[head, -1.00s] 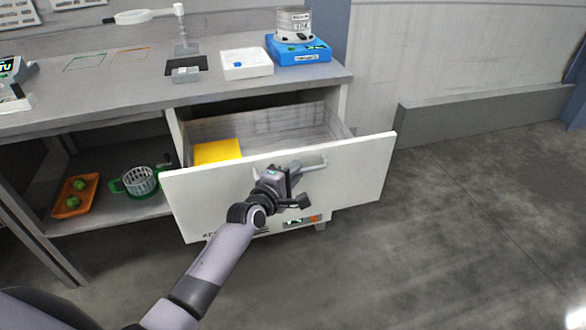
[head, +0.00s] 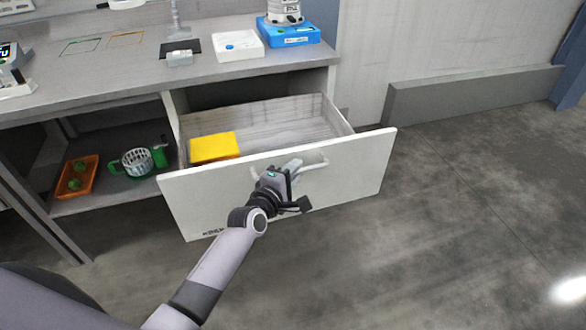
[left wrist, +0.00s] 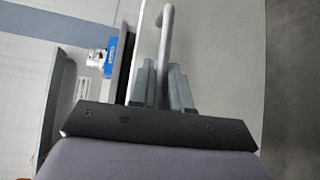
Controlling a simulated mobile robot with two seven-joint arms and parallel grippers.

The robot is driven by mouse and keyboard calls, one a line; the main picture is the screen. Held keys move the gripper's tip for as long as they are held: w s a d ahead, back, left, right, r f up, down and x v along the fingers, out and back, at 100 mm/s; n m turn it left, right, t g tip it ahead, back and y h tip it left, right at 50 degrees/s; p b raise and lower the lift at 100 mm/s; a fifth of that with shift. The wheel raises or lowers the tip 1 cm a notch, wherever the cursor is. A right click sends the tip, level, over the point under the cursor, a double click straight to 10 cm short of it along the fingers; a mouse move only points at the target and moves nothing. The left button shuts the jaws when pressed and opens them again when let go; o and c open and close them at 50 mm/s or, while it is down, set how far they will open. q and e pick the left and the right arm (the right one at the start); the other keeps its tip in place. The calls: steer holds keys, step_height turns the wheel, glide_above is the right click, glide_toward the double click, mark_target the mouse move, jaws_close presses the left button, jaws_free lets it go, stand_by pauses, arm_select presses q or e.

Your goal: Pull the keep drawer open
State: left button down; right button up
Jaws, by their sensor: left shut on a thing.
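The keep drawer (head: 350,164) is a white-fronted drawer under the counter, standing well open. Its interior shows, with a yellow block (head: 214,147) at the left inside. My left gripper (head: 290,168) is shut on the bar handle (head: 316,163) on the drawer front. In the left wrist view the fingers (left wrist: 162,88) close around the grey handle bar (left wrist: 166,40). The lettering low on the drawer front is partly hidden by my left arm. My right gripper is not in view.
The grey counter (head: 110,75) carries a white tray (head: 238,46) and a blue scale-like device (head: 288,36). On the shelf below are an orange tray (head: 91,178) and a green-handled strainer (head: 137,161). The floor (head: 450,220) at the right is clear.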

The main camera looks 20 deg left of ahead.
arm_select(q)
steer(key=c, duration=1.2)
jaws_free()
steer(key=shift+s, duration=0.1)
steer(key=v, duration=0.7)
steer(key=shift+p, duration=0.4)
steer(key=s+a+f+m+g, duration=0.1)
steer(key=s+f+m+g, duration=0.1)
steer(key=s+f+m, duration=0.2)
steer(key=s+f+m+g, duration=0.1)
steer(key=s+f+m, duration=0.3)
steer(key=s+m, duration=0.5)
steer(key=s+a+f+m+g+y, duration=0.1)
steer(key=s+f+m, duration=0.3)
steer(key=s, duration=0.6)
steer(key=m+g, duration=0.1)
steer(key=m, duration=0.1)
steer(key=shift+s+a+m+g, duration=0.3)
steer(key=shift+a+m, duration=0.05)
steer(key=shift+m, duration=0.05)
